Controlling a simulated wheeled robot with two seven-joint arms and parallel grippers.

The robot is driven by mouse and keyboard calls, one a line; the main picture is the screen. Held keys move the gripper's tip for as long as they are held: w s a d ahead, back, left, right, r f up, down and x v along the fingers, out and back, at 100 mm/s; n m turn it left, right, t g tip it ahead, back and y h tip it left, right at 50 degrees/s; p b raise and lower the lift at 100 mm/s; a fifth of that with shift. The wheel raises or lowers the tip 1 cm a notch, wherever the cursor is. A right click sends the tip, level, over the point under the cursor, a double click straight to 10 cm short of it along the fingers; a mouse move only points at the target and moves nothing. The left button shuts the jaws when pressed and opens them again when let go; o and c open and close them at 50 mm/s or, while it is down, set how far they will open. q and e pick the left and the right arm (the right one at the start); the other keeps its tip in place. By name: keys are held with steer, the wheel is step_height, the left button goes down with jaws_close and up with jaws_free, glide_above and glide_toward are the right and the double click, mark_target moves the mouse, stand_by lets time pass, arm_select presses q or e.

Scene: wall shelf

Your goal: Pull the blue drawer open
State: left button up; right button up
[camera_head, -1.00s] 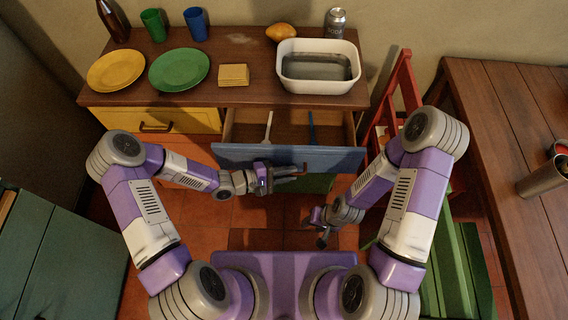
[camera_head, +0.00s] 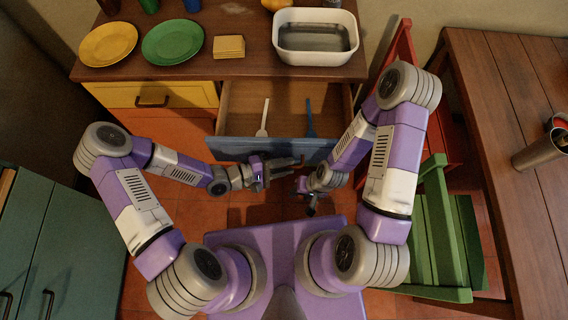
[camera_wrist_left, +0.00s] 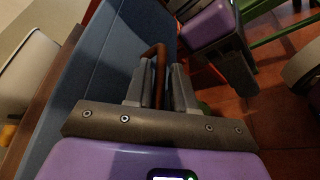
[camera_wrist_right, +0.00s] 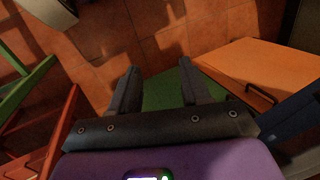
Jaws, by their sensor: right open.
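The blue drawer (camera_head: 230,150) stands well out of the cabinet, its inside showing from above. My left gripper (camera_head: 292,163) is at the drawer's front. In the left wrist view, its fingers (camera_wrist_left: 160,85) are closed around the brown bar handle (camera_wrist_left: 160,58), beside the blue front panel (camera_wrist_left: 95,75). In the head view the gripper hides most of the handle. My right gripper (camera_head: 308,205) is open and empty, lower and to the right of the left one. Its spread fingers show in the right wrist view (camera_wrist_right: 160,85).
A white utensil (camera_head: 264,118) and a blue utensil (camera_head: 310,118) lie in the drawer. A yellow drawer (camera_head: 185,95) is shut to its left. Plates and a white basin (camera_head: 315,60) stand on top. A red chair (camera_head: 447,135) and a green chair (camera_head: 440,240) stand at the right.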

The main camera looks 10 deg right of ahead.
arm_select(q)
steer(key=shift+o, duration=1)
steer(key=p+v, duration=0.1)
steer(key=v, duration=0.6)
steer(key=shift+a, duration=0.35)
steer(key=shift+r, duration=0.1)
